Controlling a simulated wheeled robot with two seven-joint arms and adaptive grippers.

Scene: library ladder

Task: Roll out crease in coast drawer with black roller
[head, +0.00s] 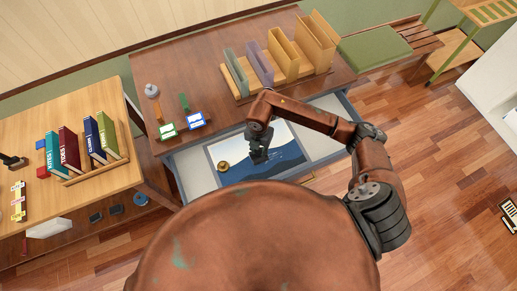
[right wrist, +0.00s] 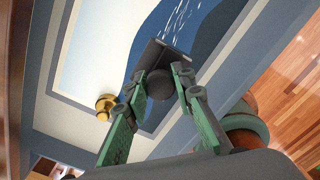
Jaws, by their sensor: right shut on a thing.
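The drawer (head: 180,183) under the brown desk is pulled open. A coast print with blue sea and a pale area (head: 285,150) lies in it and also fills much of the right wrist view (right wrist: 95,50). My right gripper (head: 260,148) is over the print, its green-padded fingers shut on a dark round grip (right wrist: 160,85). This grip belongs to the black roller (right wrist: 158,57), whose dark block shows just beyond the fingertips. I cannot tell whether the roller touches the paper. No crease can be made out clearly. My left gripper is not in view.
A brass knob-like weight (head: 223,167) sits on the print's left part. On the desk (head: 205,75) stand a rack of upright folders (head: 283,54), a green card (head: 168,131) and a blue card (head: 196,120). A side table (head: 90,195) with books is at left.

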